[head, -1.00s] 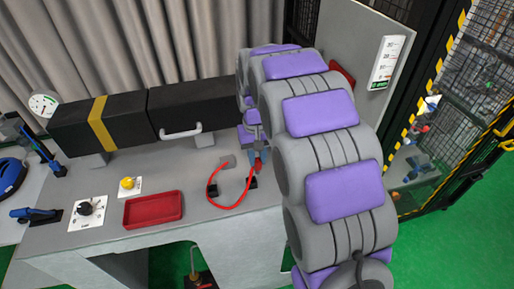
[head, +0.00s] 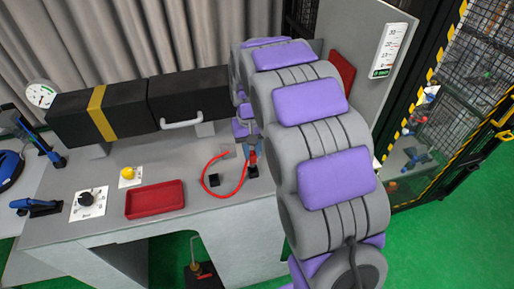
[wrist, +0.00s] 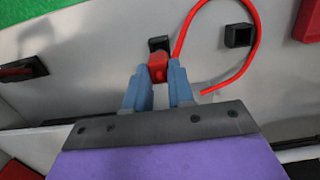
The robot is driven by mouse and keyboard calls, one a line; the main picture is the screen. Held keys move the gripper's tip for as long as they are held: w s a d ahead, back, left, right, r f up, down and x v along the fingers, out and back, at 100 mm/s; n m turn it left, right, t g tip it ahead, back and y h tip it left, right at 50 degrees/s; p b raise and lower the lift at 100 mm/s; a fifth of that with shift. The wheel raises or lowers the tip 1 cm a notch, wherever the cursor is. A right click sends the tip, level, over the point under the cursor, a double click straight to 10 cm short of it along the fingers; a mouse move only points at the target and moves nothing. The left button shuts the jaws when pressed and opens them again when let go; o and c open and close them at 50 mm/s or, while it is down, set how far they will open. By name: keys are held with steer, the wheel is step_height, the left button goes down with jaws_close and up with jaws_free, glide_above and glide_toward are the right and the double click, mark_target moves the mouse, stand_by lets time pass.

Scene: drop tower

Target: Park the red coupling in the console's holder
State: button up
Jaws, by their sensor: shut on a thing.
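My gripper (wrist: 159,88) is shut on the red coupling (wrist: 157,67), with one blue-grey finger on each side of it. The coupling also shows in the head view (head: 252,157), just above a black block (head: 252,172) on the grey console (head: 110,225). In the wrist view this black block (wrist: 159,43) is right beside the coupling's tip; I cannot tell if they touch. A second black block (head: 214,180) stands to the left; in the wrist view it is a square, open-topped socket (wrist: 238,35). I cannot tell which is the holder.
A red hose (head: 240,190) loops over the console near the blocks. A red tray (head: 155,199), a yellow knob (head: 128,174) and a black dial (head: 86,200) sit left. A long black box with a handle (head: 190,105) runs along the back. A grey panel (head: 365,50) stands right.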

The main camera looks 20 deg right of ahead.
steer(key=shift+a+f, duration=0.4)
steer(key=shift+a, duration=0.3)
steer(key=shift+a+f, duration=0.15)
steer(key=shift+a, duration=0.35)
steer(key=shift+s+d+f, duration=0.1)
steer(key=shift+d+f, duration=0.15)
steer(key=shift+d, duration=0.35)
steer(key=shift+s+d+f, duration=0.1)
steer(key=shift+d+f, duration=0.1)
steer(key=shift+d, duration=0.35)
jaws_close()
steer(key=shift+w+d+f, duration=0.1)
steer(key=shift+w+f, duration=0.15)
steer(key=shift+f, duration=0.1)
steer(key=shift+a+f, duration=0.25)
steer(key=shift+f, duration=0.15)
steer(key=shift+d, duration=0.25)
